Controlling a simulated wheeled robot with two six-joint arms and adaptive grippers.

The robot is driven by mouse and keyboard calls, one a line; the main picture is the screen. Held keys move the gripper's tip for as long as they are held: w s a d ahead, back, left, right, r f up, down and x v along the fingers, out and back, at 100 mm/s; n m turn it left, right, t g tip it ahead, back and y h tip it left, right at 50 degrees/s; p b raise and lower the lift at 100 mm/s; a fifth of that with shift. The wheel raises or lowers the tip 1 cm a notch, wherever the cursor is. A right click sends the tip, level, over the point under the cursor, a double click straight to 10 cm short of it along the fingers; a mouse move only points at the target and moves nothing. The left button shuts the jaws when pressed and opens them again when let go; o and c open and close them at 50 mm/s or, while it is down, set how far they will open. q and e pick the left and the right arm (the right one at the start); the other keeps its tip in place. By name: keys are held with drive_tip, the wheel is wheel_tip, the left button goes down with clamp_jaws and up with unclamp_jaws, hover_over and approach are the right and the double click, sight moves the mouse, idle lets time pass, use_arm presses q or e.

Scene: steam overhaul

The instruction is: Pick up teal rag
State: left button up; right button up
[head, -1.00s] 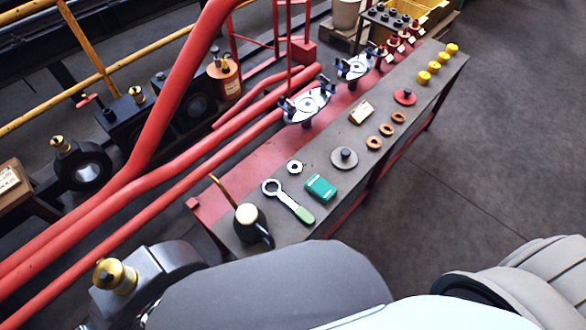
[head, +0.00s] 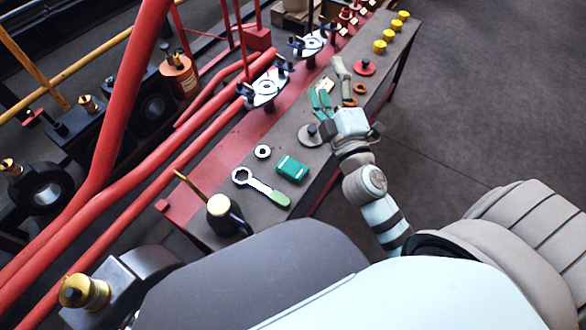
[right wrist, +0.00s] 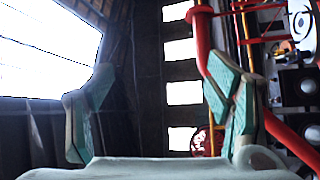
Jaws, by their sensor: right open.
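The teal rag (head: 292,168) lies folded as a small flat block on the grey bench top, beside the green-handled ring spanner. My right gripper (head: 329,82) is above the bench, farther along it than the rag, with its fingers pointing away from the rag. It is open and empty. In the right wrist view the two teal-padded fingers (right wrist: 160,112) stand wide apart with nothing between them, and the rag does not show there. My left gripper is not in view.
The spanner (head: 262,188), a black oil can (head: 222,212) and a small metal ring (head: 263,152) lie near the rag. A grey disc with a knob (head: 310,135) is just beyond it. Red pipes (head: 150,150) run along the left. Open floor (head: 480,100) lies to the right.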

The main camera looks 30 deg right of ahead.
drive_tip(key=w+a+n+g+y, duration=0.35)
drive_tip(key=a+n+y, duration=1)
drive_tip(key=n, duration=0.65)
drive_tip(key=n+g+h, duration=0.7)
drive_tip(key=n+g, duration=0.2)
drive_tip(key=g, duration=0.4)
approach(293, 167)
drive_tip(key=shift+t, duration=0.25)
drive_tip(key=b+x, duration=0.3)
drive_tip(key=x, duration=0.1)
drive_tip(key=b+x, duration=0.3)
drive_tip(key=x, duration=0.2)
drive_tip(key=shift+s+f, duration=0.2)
drive_tip(key=shift+f, duration=0.05)
drive_tip(key=shift+w+f, duration=0.1)
drive_tip(key=shift+f, duration=0.15)
